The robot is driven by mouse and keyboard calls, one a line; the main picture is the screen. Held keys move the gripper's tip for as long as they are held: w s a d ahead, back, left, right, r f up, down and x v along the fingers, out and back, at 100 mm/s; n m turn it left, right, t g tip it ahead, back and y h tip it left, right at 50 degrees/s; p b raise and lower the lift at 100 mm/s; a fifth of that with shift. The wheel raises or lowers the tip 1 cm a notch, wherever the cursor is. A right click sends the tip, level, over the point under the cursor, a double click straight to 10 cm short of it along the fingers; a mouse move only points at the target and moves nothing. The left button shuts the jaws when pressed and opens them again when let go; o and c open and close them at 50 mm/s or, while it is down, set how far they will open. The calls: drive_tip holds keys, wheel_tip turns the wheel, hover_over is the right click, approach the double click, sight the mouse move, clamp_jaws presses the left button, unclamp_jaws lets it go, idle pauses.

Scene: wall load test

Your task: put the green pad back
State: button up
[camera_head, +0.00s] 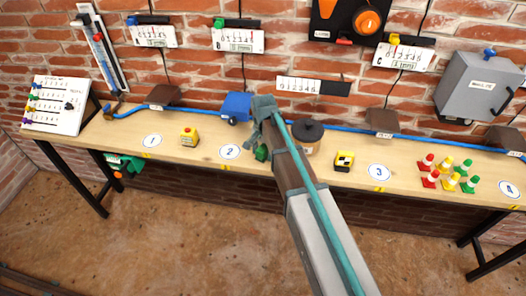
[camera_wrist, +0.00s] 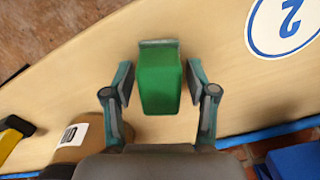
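The green pad (camera_wrist: 160,85) is a tapered green block with a grey-green plate at one end, seen above the wooden bench in the wrist view. In the head view it shows as a small dark green patch (camera_head: 262,152) between the number 2 disc and a brown jar, partly hidden by my arm. My gripper (camera_wrist: 160,66) is open, with one finger on each side of the pad and a narrow gap on both sides. In the head view my fingers are mostly hidden behind my wrist.
A blue box (camera_head: 236,107) is behind left. A yellow block (camera_head: 189,137) and several small cones (camera_head: 450,178) stand on the bench (camera_head: 410,172). Gauges hang on the brick wall.

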sight(263, 148)
idle(0.3)
wheel_tip(263, 148, up, 12)
drive_tip(key=b, duration=0.3)
drive_tip(key=shift+r, duration=0.15)
idle(0.3)
idle(0.3)
